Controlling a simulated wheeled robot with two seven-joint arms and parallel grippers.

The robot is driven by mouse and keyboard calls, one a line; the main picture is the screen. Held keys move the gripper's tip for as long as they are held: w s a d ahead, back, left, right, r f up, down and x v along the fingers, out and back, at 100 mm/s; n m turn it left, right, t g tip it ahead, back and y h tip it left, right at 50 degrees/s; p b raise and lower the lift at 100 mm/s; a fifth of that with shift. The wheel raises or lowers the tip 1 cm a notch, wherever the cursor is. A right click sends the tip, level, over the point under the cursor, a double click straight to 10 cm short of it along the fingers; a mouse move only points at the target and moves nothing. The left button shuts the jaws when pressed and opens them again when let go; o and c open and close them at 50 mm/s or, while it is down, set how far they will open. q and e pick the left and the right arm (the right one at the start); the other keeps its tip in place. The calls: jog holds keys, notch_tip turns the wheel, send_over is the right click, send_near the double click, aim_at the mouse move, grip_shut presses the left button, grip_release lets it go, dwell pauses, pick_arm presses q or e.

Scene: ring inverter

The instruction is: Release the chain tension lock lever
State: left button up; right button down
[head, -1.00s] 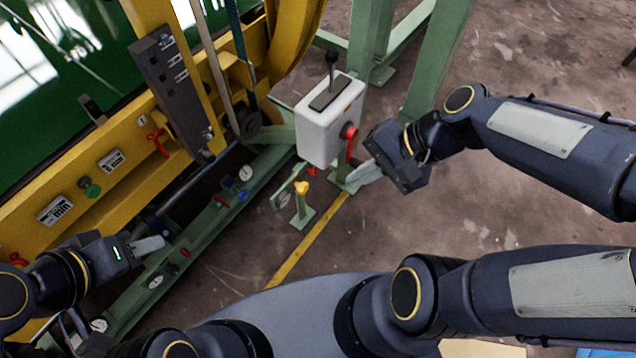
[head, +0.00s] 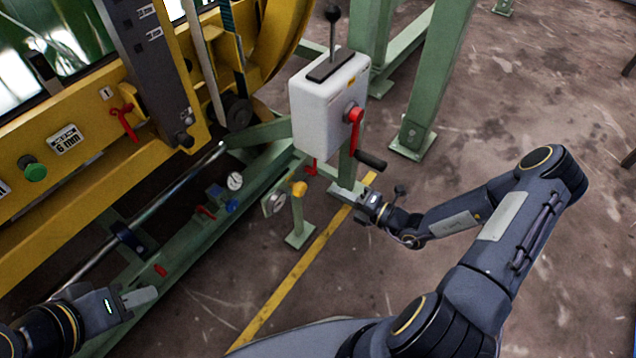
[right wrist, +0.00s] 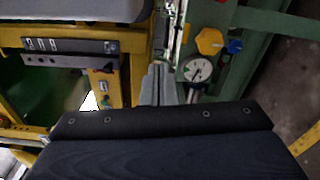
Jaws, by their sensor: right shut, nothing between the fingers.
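I cannot tell for sure which lever is the chain tension lock lever. A red lever with a black grip (head: 356,132) hangs down from the right side of the white box (head: 326,105). A yellow knob (head: 299,188) tops a short green post; it also shows in the right wrist view (right wrist: 209,41). My right gripper (head: 362,208) is low, to the right of that post. In the right wrist view its fingers (right wrist: 158,84) are shut and empty, left of a dial gauge (right wrist: 197,70). My left gripper (head: 140,297) is at lower left, apart from everything; its finger gap is not clear.
A black-knobbed lever (head: 333,35) stands upright on the white box. Another red lever (head: 124,122) and a green button (head: 33,169) are on the yellow beam. Green legs (head: 425,85) stand behind the box.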

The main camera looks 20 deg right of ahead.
pick_arm(q)
jog(key=shift+f, duration=0.6)
pick_arm(e)
jog(key=f+m, duration=0.1)
jog(key=f+m+t+h, duration=0.1)
jog(key=f, duration=0.1)
jog(key=shift+w+d+f+m, duration=0.15)
jog(key=shift+d+f+m, duration=0.05)
jog(key=shift+d+m, duration=0.2)
pick_arm(q)
jog(key=shift+b, duration=0.3)
pick_arm(e)
jog(key=shift+w, duration=0.1)
